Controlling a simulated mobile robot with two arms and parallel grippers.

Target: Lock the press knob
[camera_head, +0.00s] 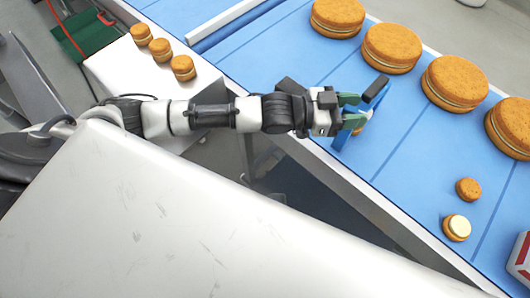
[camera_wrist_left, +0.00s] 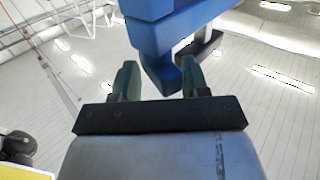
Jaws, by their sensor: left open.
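A narrow blue press (camera_head: 377,101) stands at the near edge of the blue conveyor. A black part (camera_head: 376,87) at its top looks like the press knob. My left gripper (camera_head: 359,109) reaches it from the left, its green fingers open beside the blue body. In the left wrist view, the blue press (camera_wrist_left: 160,35) comes down between and in front of the spread fingers (camera_wrist_left: 159,75). A dark part (camera_wrist_left: 203,44) shows behind it at right. I cannot tell whether the fingers touch the press. A bit of biscuit shows beneath the gripper, mostly hidden. My right gripper is not in view.
Several large sandwich biscuits (camera_head: 391,48) line the blue conveyor (camera_head: 280,45). A small biscuit (camera_head: 468,189) and a cream-topped one (camera_head: 456,228) lie at right. A red-and-white box (camera_head: 520,262) is at the right edge. Three small biscuits (camera_head: 161,50) sit on a white surface (camera_head: 122,75).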

